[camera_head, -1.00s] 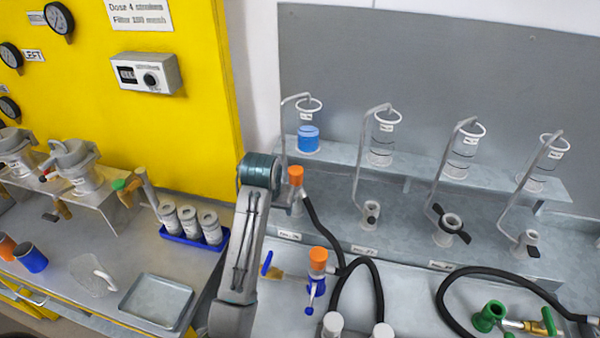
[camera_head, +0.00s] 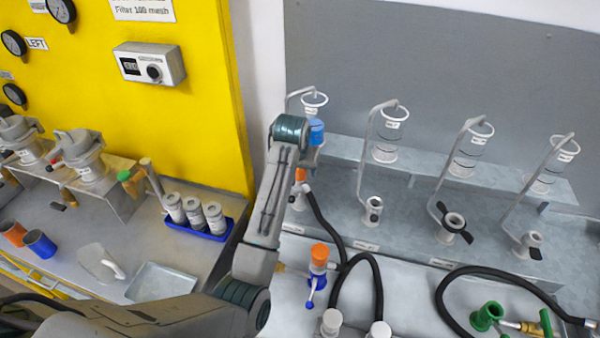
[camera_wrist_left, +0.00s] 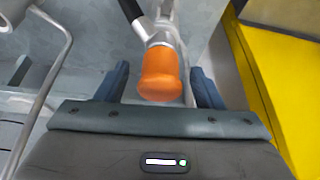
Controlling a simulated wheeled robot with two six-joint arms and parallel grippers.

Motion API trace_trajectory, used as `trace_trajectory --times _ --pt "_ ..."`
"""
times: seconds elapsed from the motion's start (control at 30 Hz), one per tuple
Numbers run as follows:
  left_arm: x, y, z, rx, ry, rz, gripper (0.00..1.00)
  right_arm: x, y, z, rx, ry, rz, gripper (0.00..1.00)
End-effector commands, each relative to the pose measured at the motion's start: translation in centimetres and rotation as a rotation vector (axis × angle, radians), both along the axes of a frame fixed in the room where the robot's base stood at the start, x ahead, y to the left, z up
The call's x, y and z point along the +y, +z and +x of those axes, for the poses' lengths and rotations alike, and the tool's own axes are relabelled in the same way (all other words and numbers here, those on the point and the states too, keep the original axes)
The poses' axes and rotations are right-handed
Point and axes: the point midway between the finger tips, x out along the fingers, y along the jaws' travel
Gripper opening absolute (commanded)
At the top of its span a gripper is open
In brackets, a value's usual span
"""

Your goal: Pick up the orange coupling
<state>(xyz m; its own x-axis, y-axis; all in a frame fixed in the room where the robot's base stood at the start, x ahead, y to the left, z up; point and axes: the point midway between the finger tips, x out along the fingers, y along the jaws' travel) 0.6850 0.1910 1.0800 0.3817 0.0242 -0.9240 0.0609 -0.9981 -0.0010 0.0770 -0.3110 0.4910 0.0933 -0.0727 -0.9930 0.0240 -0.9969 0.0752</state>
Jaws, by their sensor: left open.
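An orange coupling (camera_head: 300,174) sits on a grey fitting on the bench, at the first stand from the left, partly covered by my left arm in the head view. In the left wrist view the coupling (camera_wrist_left: 160,76) is seen large. My left gripper (camera_wrist_left: 160,70) is open, one finger on each side of the coupling, with a gap on both sides. A second orange coupling (camera_head: 319,254) with a blue base stands nearer on the bench. My right gripper is not seen.
Black hoses (camera_head: 328,222) loop from the fittings over the bench. Grey canisters in a blue tray (camera_head: 202,233) stand left, near the yellow cabinet (camera_head: 215,110).

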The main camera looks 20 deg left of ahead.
Motion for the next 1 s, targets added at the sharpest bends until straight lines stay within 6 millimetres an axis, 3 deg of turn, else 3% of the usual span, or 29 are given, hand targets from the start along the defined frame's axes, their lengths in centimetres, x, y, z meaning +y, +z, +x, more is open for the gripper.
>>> trace_trajectory --times 0.03,0.1,0.3,0.5,0.57,0.8,1.0 --pt "0.0 -0.2 0.2 0.006 -0.001 0.001 0.61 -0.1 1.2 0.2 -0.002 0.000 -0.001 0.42" --pt "0.0 -1.1 0.6 0.006 -0.001 0.001 0.61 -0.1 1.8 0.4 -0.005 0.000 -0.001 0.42" --pt "0.0 -3.0 1.3 0.001 0.000 -0.001 0.61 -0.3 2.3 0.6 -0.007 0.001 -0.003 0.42" --pt "0.0 -3.2 1.4 0.000 0.000 -0.001 0.61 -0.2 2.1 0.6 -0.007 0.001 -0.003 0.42" --pt "0.0 -3.2 1.4 0.000 0.000 -0.001 0.54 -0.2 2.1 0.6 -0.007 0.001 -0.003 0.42" --pt "0.0 -3.2 1.4 0.000 0.000 0.000 0.07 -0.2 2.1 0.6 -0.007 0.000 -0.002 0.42" --pt "0.0 -3.1 1.4 -0.001 0.000 -0.001 0.07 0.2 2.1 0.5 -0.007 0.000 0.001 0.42"
